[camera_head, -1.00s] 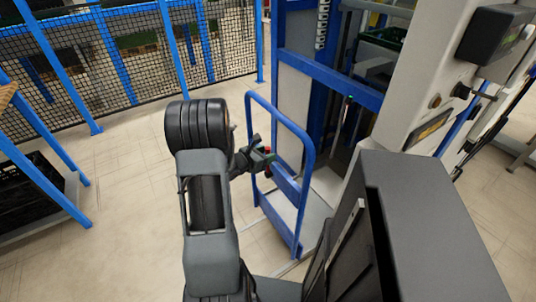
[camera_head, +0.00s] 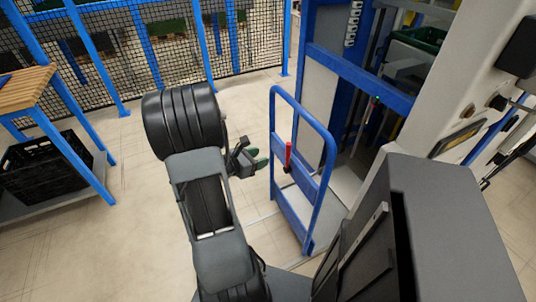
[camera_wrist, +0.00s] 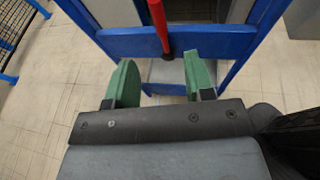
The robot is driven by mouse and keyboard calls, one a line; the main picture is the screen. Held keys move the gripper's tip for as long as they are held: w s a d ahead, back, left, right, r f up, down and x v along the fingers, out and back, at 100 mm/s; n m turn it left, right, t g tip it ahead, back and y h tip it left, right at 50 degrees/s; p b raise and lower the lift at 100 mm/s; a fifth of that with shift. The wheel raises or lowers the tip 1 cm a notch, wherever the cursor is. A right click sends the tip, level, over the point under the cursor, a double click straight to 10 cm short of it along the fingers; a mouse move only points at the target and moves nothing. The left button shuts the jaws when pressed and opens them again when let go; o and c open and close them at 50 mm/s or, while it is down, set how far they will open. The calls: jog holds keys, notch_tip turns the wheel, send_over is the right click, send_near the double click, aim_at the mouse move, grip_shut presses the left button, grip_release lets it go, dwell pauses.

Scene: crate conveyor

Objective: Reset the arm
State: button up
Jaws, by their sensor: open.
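My gripper (camera_head: 250,163) is at the end of my arm, above the floor and left of a blue-framed trolley (camera_head: 275,150) in the head view. In the wrist view its two green fingers (camera_wrist: 160,82) are spread apart with nothing between them. A red handle (camera_wrist: 158,25) stands upright in front of the trolley's blue crossbar, beyond the fingers. It also shows in the head view (camera_head: 288,157), apart from my gripper.
A wooden-topped bench (camera_head: 25,88) with a black crate (camera_head: 42,172) below stands at the left. A mesh fence (camera_head: 170,50) runs along the back. A blue-framed lift with a green crate (camera_head: 420,40) stands at the right. Floor between is clear.

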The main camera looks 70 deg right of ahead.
jog(key=shift+w+a+r, duration=0.1)
jog(key=shift+w+a, duration=0.1)
dwell(0.6)
